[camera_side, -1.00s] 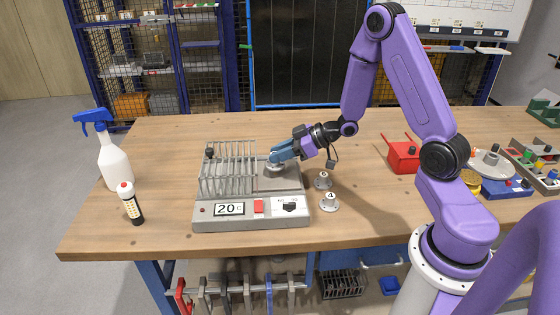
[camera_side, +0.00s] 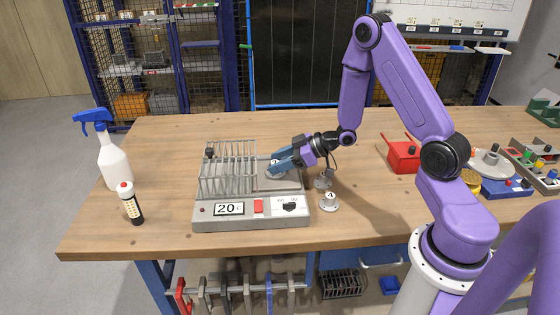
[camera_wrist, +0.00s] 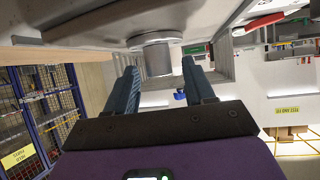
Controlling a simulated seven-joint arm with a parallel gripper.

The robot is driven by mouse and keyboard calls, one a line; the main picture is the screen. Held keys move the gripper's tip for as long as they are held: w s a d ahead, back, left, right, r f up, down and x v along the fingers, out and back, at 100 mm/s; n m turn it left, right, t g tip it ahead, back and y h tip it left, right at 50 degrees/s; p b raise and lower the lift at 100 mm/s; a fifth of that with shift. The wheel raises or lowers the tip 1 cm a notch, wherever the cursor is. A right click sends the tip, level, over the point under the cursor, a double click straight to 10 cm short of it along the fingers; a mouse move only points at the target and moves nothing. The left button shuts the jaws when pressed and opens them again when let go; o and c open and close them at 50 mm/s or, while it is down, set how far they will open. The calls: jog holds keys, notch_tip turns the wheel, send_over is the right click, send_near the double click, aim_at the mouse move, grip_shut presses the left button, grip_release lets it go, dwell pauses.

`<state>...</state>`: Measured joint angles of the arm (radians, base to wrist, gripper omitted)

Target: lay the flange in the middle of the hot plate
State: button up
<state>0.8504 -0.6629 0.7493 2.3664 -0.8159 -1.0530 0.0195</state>
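The hot plate (camera_side: 250,219) is a grey box with a "20°C" display, a red switch and a black knob. A grey flange (camera_side: 274,174) sits on the right part of its top, right of the wire rack. My gripper (camera_side: 272,164) reaches in from the right at the flange, low over the plate and partly hiding it. In the wrist view the flange's round hub (camera_wrist: 157,56) stands between my two blue fingers (camera_wrist: 159,68), with a gap showing on both sides. The flange's disc lies against the plate's surface (camera_wrist: 85,22).
A wire rack (camera_side: 228,168) covers the plate's left part. A spray bottle (camera_side: 115,165) and a small black-and-white bottle (camera_side: 131,204) stand left. A red box (camera_side: 402,158) stands further right.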

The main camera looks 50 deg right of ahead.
jog(key=shift+r, duration=0.2)
jog(key=v, duration=0.7)
jog(key=shift+s, duration=0.1)
jog(key=s+a+r+n+g+h, duration=0.4)
jog(key=s+a, duration=0.3)
jog(key=a, duration=0.4)
jog(key=s+a+r+g+h, duration=0.1)
jog(key=s+r+g, duration=0.1)
jog(key=s, duration=0.7)
jog(key=s+a+r+n+g+h, duration=0.1)
jog(key=s+r+g, duration=0.1)
jog(key=s, duration=0.8)
jog(key=shift+a+g+h, duration=0.25)
jog(key=shift+g+h, duration=0.05)
jog(key=shift+g, duration=0.6)
jog(key=shift+r, duration=0.1)
jog(key=shift+c, duration=0.3)
